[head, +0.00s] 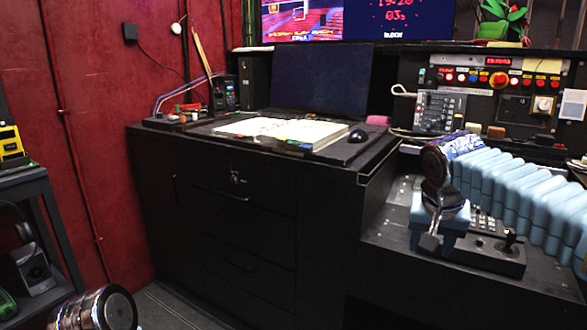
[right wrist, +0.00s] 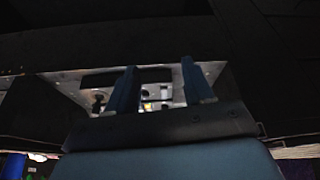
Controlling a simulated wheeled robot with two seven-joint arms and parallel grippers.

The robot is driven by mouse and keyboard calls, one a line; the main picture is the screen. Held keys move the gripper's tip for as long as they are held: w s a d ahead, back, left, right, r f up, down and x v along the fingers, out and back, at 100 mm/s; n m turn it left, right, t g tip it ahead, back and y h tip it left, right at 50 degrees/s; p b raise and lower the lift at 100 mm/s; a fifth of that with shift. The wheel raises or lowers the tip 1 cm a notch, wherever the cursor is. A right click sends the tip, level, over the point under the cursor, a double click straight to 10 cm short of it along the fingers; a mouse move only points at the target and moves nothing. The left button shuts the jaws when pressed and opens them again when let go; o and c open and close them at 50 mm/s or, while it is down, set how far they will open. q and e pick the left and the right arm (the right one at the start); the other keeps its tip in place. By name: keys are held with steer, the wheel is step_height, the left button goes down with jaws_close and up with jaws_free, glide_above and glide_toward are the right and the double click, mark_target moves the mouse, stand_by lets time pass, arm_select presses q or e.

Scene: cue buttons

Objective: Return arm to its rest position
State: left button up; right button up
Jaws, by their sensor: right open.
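My right arm comes in from the right in the head view, in a ribbed light-blue cover. Its gripper (head: 432,240) points down over the lower black shelf on the right. In the right wrist view the two blue fingers of this gripper (right wrist: 160,88) stand apart with nothing held between them.
A black cabinet (head: 235,225) fills the middle, with an open book (head: 282,131), a mouse (head: 357,136) and a dark monitor (head: 322,78) on top. A joystick unit (head: 492,250) sits on the shelf close to my right gripper. A dark rack (head: 35,190) stands at left.

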steer(key=a+f+n+g+y, duration=0.1)
steer(key=a+f, duration=0.3)
steer(key=f, duration=0.7)
steer(key=a+f+n+y, duration=0.2)
steer(key=a+f, duration=0.1)
steer(key=f, duration=0.8)
steer(key=a+f+n+g+y, duration=0.1)
steer(key=a+f, duration=0.3)
steer(key=f, duration=0.7)
steer(key=s+a+f+y, duration=0.1)
steer(key=s+a+f, duration=0.1)
steer(key=s+f, duration=0.7)
steer(key=s+a+f+m+g+y, duration=0.1)
steer(key=s+a+f, duration=0.1)
steer(key=s+f, duration=0.8)
steer(key=shift+s+a, duration=0.3)
steer(key=shift+s, duration=0.45)
steer(key=shift+f, duration=0.1)
